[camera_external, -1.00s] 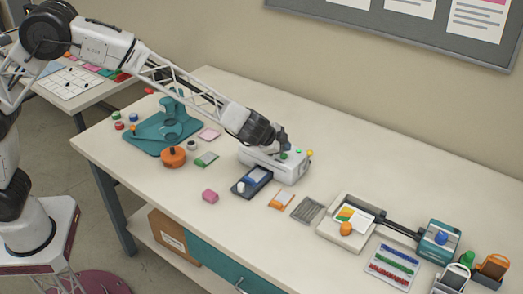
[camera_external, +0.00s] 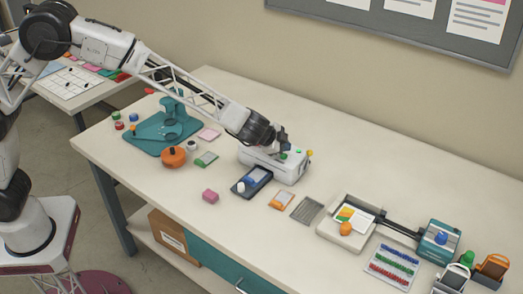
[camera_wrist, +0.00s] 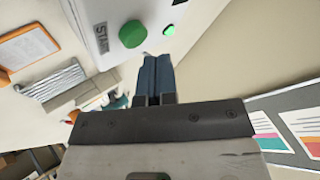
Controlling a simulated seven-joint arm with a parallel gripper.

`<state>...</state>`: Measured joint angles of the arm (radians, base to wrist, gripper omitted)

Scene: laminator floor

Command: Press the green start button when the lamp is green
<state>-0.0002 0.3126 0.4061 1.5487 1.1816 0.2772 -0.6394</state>
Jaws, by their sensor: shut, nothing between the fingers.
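The white laminator (camera_external: 262,160) stands on the bench under my gripper (camera_external: 284,146). Its round green start button (camera_wrist: 132,33), beside the printed word START, shows large in the wrist view, and also in the external view (camera_external: 284,155). A small lamp (camera_wrist: 169,30) to the right of the button glows bright green. My gripper is shut and empty; its blue-grey fingertips (camera_wrist: 155,62) show just below the button and lamp in the wrist view. They appear apart from the button there, but I cannot tell the exact gap.
A dark tray (camera_external: 252,182) with a blue item stands in front of the laminator. An orange-edged card (camera_external: 281,201) and a grey slotted piece (camera_external: 307,209) lie to its right. A paper trimmer (camera_external: 345,225) stands farther right. The bench behind the laminator is clear.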

